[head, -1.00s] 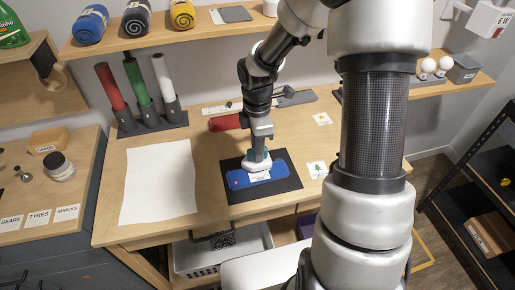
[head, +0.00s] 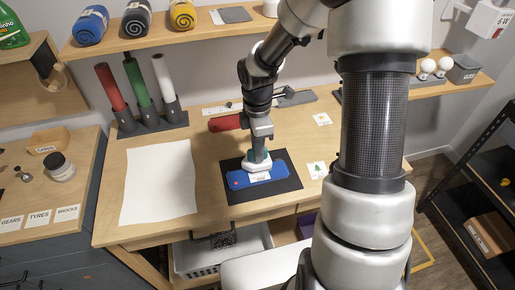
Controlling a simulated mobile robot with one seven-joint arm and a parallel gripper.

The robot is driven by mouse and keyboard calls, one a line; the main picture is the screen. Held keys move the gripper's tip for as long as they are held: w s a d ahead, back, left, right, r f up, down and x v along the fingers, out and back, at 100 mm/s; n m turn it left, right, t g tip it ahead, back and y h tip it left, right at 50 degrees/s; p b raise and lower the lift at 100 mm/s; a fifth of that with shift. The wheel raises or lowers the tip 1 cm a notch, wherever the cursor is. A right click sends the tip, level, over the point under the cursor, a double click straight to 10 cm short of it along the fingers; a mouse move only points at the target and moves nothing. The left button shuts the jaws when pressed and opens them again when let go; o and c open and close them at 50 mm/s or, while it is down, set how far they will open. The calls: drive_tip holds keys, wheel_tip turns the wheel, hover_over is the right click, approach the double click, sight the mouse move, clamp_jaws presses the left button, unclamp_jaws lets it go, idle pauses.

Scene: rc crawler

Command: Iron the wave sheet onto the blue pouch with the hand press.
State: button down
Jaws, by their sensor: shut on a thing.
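The blue pouch (head: 280,170) lies flat on a dark mat (head: 290,184) on the wooden table, with a small red dot near its left end. The hand press (head: 257,165), white with a teal upper part, stands on the pouch's middle. My gripper (head: 260,141) is above it and shut on its handle. A pale patch, perhaps the wave sheet (head: 262,177), shows at the press's front edge; the press hides the rest. Whether the press bears on it cannot be told.
A large white sheet (head: 158,185) lies left of the mat. Red, green and white rolls (head: 137,82) stand in holders behind it. A red cylinder (head: 225,123) lies behind the mat. Cards with a tree (head: 317,169) and orange marks (head: 322,119) lie to the right.

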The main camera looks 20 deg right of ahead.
wheel_tip(320, 180, up, 8)
drive_tip(key=p, duration=0.6)
drive_tip(key=shift+p, duration=0.4)
